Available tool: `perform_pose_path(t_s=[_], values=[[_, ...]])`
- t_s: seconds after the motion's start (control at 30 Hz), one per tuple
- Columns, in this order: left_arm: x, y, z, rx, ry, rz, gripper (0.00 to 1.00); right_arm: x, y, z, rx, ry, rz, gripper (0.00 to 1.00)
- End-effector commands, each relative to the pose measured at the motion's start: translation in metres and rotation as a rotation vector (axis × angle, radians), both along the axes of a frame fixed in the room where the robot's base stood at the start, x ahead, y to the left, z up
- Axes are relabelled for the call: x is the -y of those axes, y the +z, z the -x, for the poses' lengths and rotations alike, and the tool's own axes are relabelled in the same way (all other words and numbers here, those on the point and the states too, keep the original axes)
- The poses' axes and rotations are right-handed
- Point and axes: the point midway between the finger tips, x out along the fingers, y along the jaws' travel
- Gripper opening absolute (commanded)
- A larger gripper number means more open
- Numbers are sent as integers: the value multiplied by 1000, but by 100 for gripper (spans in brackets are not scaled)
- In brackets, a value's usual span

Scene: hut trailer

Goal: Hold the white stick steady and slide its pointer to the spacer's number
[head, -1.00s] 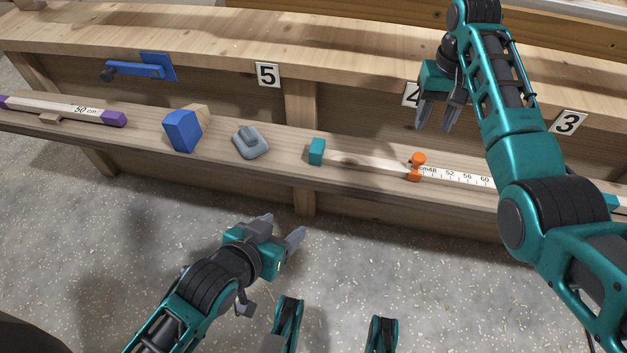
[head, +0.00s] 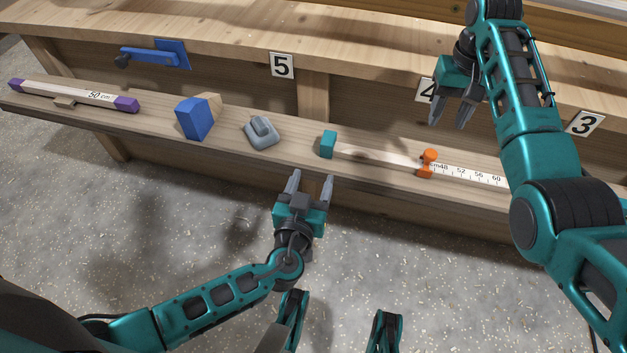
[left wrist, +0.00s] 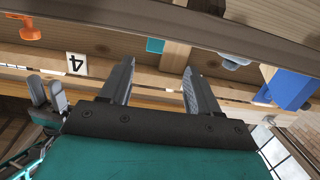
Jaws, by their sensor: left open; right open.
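The white stick (head: 375,154) lies along the wooden ledge, with a teal end cap (head: 328,144) and printed numbers toward its right. Its orange pointer (head: 428,163) sits just left of the printed 48; the exact reading is too small to tell. The spacer (head: 72,93), a pale bar with purple ends marked 50 cm, lies at the ledge's far left. My left gripper (head: 310,181) is open and empty, in front of the ledge below the teal cap. My right gripper (head: 449,123) is open and empty above the stick, near the pointer. The left wrist view shows the teal cap (left wrist: 155,46) and pointer (left wrist: 30,28).
A blue handle (head: 150,56) is on the back board. Number plates 5 (head: 282,65), 4 (head: 426,90) and 3 (head: 585,124) hang behind.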

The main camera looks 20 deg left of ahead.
Motion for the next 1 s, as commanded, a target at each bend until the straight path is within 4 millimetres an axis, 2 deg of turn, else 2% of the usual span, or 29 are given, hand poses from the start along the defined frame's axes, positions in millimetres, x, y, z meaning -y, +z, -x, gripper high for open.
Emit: perform_pose_path(t_s=[0.23,0.37,0.7,1.0], values=[[4,3,-6,75,-25,-30,62,0,0,0,0,0,0,43],[4,3,-19,79,-25,-31,62,0,0,0,0,0,0,43],[4,1,-83,78,-25,-30,62,0,0,0,0,0,0,43],[4,-2,-121,76,-25,-30,62,0,0,0,0,0,0,43]])
